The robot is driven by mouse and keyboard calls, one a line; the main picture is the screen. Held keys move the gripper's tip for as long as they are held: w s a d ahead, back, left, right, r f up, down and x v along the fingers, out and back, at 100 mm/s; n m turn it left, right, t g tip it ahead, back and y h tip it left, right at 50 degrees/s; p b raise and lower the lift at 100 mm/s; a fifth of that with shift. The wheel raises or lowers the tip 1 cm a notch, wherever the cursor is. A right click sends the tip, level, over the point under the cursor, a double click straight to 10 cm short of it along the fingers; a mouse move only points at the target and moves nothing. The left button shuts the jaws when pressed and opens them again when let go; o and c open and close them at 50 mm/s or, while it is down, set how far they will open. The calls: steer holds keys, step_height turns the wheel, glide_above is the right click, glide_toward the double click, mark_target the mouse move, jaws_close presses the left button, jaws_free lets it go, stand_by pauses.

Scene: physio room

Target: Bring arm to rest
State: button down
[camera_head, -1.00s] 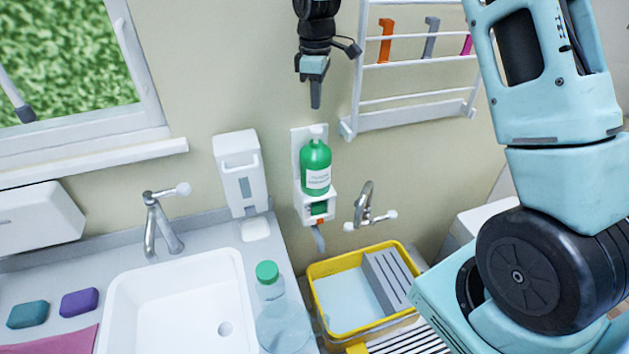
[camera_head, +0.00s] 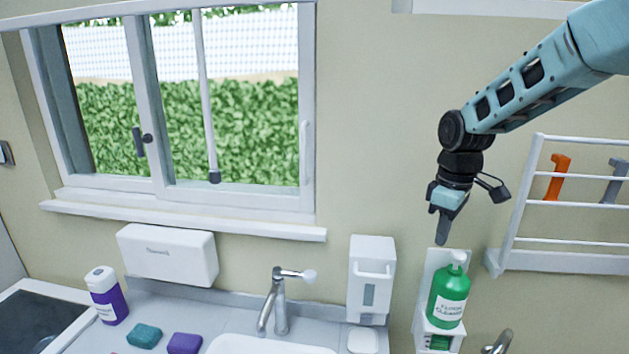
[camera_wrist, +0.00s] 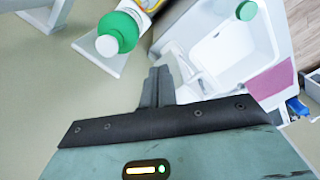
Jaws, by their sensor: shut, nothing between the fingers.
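My gripper (camera_head: 442,238) hangs pointing down at the right of the head view, with my arm reaching in from the upper right. Its fingers are together and hold nothing. It is above and slightly left of a green pump bottle (camera_head: 449,295) on a white wall holder (camera_head: 421,318), apart from it as far as I can tell. In the wrist view my gripper (camera_wrist: 158,82) shows shut, with the green bottle (camera_wrist: 120,30) to its upper left.
A white wall rack (camera_head: 572,259) with an orange tool (camera_head: 557,177) is to the right. A white dispenser (camera_head: 371,285), a tap (camera_head: 279,305) and a sink (camera_head: 265,345) lie below left. The window (camera_head: 190,110) fills the upper left. A purple-labelled canister (camera_head: 106,297) stands at the far left.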

steer(key=s+a+f+b, duration=0.4)
steer(key=s+a+f, duration=0.1)
steer(key=s+a, duration=0.4)
steer(key=s+a+f+b, duration=0.1)
steer(key=s+f+b, duration=0.1)
steer(key=s, duration=0.5)
steer(key=s+a+f+m+b, duration=0.1)
steer(key=s+a+f+b, duration=0.1)
steer(key=s, duration=0.6)
steer(key=s+a+f+b, duration=0.2)
steer(key=s+f+b, duration=0.2)
steer(key=s+f, duration=0.2)
steer(key=shift+s+m, duration=0.3)
steer(key=shift+s, duration=0.85)
